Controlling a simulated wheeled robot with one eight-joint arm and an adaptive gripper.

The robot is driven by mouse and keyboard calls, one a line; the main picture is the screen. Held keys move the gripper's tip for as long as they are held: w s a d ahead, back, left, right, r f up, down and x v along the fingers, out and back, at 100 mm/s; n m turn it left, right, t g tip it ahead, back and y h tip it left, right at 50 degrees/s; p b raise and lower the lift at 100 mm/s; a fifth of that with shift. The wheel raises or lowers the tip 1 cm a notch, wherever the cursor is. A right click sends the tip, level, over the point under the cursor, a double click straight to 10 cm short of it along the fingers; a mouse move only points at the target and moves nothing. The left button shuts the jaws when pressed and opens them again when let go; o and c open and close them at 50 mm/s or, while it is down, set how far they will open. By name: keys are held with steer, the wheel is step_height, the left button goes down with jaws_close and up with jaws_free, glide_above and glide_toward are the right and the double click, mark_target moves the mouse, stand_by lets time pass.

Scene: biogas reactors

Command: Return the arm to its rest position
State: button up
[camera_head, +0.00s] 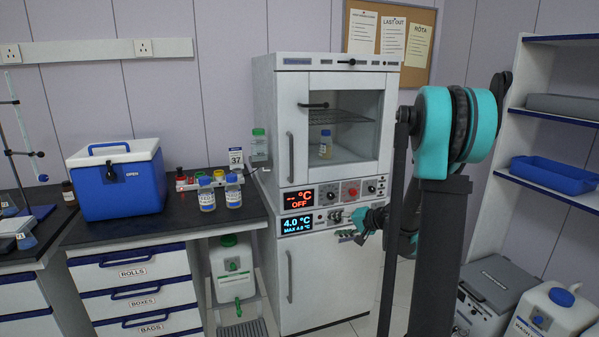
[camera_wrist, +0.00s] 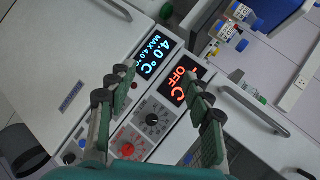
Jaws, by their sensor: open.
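My arm (camera_head: 452,130) stands up at the right in the head view, teal at its raised joint. My gripper (camera_head: 358,222) is low behind it, in front of the control panels of the stacked cabinets, and partly hidden by my arm. In the wrist view my gripper (camera_wrist: 160,86) has its two dark green fingers spread apart with nothing between them. The panels with the 4.0 °C display (camera_wrist: 158,54) and the red OFF display (camera_wrist: 184,82) show beyond the fingers.
The upper cabinet (camera_head: 345,130) has its glass door shut, with a bottle (camera_head: 325,145) inside. A blue cool box (camera_head: 117,183) and two bottles (camera_head: 233,191) stand on the left counter. Shelves with a blue tray (camera_head: 554,175) and a white jug (camera_head: 553,310) are at right.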

steer(key=s+d+f+n+g+h, duration=0.1)
steer(key=s+f+h, duration=0.1)
steer(key=s, duration=0.9)
steer(key=s+d+f+n+g+h, duration=0.1)
steer(key=s+d+f+n+h, duration=0.1)
steer(key=s, duration=0.8)
steer(key=s+d+f+n+g+h, duration=0.2)
steer(key=s+h, duration=0.3)
steer(key=s, duration=0.6)
steer(key=shift+s+d+f, duration=0.15)
steer(key=shift+s+f, duration=0.15)
steer(key=shift+f, duration=0.55)
steer(key=shift+w, duration=0.1)
